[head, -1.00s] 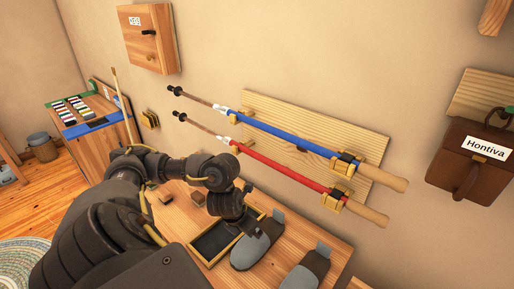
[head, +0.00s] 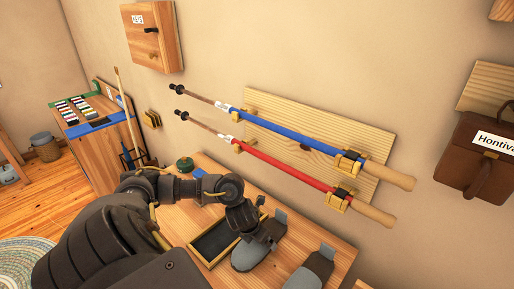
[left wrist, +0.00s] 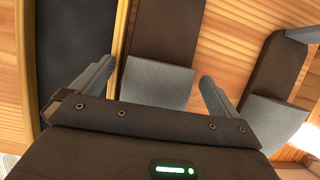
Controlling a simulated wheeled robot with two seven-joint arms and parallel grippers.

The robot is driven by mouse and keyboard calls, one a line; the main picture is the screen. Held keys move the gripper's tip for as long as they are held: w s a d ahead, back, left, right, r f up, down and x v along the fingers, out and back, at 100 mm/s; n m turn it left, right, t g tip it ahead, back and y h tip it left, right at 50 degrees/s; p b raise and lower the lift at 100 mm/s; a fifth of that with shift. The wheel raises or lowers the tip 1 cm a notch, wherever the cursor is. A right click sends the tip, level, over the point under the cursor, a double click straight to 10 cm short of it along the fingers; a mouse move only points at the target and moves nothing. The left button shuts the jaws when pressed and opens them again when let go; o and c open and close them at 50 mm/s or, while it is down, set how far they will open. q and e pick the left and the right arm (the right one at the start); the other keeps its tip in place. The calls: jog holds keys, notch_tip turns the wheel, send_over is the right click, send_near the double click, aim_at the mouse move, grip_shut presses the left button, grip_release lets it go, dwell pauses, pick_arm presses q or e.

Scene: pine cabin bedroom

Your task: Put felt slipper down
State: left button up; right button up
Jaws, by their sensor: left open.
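A grey felt slipper with a dark sole or lining (head: 247,257) lies on the wooden bench top, beside a black tray. A matching slipper (head: 312,272) lies to its right. My left gripper (head: 264,236) is just above the first slipper. In the left wrist view my left gripper (left wrist: 158,72) is open, its two fingers apart on either side of that slipper (left wrist: 160,88). I cannot tell whether the fingers touch it. The second slipper (left wrist: 283,75) is right of the fingers. My right gripper is not in view.
The wood-rimmed black tray (head: 212,241) is just left of the slippers. A blue pole (head: 300,138) and a red pole (head: 285,170) hang on a wall board (head: 372,130) behind. A brown bag (head: 470,160) hangs at right. A green round item (head: 185,164) sits on the bench's far end.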

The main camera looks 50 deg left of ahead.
pick_arm(q)
jog(key=c, duration=1.1)
jog(key=shift+c, duration=0.2)
jog(key=shift+r, duration=0.15)
